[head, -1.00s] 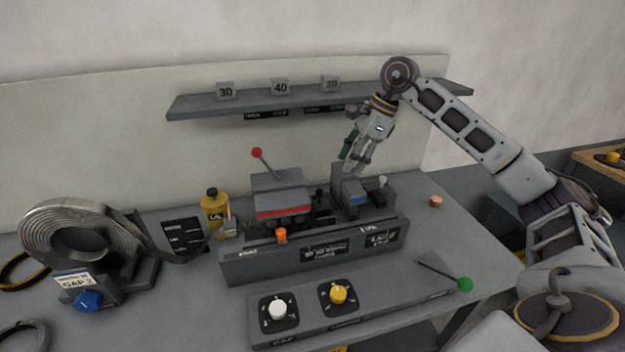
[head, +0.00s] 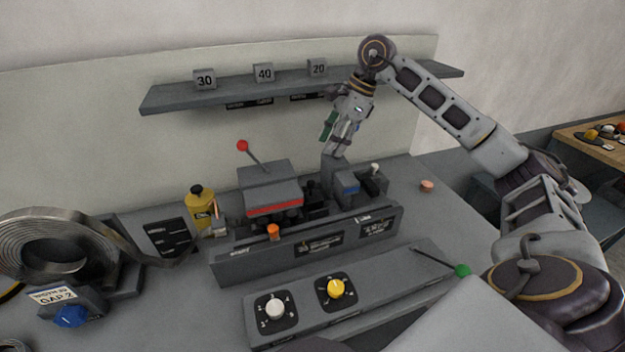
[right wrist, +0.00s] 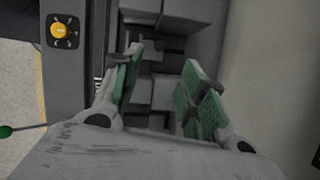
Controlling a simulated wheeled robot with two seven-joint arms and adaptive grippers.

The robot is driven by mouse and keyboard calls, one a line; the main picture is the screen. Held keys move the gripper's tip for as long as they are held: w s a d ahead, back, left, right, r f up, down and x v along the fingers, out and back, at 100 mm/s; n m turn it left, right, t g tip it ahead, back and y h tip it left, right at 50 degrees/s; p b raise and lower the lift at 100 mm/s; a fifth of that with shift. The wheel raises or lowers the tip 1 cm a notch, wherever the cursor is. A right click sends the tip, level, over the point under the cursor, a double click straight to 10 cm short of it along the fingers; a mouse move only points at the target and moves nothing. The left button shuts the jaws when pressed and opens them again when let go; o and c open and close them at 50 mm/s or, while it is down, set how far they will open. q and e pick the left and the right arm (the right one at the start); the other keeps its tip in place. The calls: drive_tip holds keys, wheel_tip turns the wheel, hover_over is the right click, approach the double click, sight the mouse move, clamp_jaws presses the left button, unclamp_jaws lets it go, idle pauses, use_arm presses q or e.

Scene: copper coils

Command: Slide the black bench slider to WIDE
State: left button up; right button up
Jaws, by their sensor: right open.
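My right gripper (head: 334,148) hangs fingers-down above the back right of the bench machine, over the blue-striped block (head: 347,189). In the right wrist view the gripper (right wrist: 162,80) is open, its green pads apart with nothing between them and grey machine blocks beyond. A small black knob (head: 313,188) stands between the red-striped housing (head: 271,190) and the blue-striped block; I cannot tell for sure that it is the black bench slider. The WIDE mark is too small to read surely. The gripper is apart from the knob. My left gripper is out of view.
A front rail (head: 310,247) with an orange knob (head: 273,231) runs before the machine. A panel holds a white dial (head: 275,308), a yellow dial (head: 336,288) and a green-tipped lever (head: 462,270). A shelf (head: 200,99) is behind. A steel coil (head: 60,240) is left.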

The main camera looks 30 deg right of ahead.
drive_tip(key=f, duration=0.1)
approach(312, 181)
drive_tip(key=f, duration=0.2)
drive_tip(key=x, duration=0.2)
drive_tip(key=a+x, duration=0.1)
drive_tip(key=x, duration=0.2)
drive_tip(key=shift+w+p, duration=0.15)
drive_tip(key=shift+p, duration=0.25)
drive_tip(key=shift+x, duration=0.9)
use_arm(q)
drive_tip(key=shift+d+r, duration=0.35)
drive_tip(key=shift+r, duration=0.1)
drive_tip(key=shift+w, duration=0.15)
use_arm(e)
drive_tip(key=shift+c, duration=0.9)
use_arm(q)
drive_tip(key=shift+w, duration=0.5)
use_arm(e)
clamp_jaws()
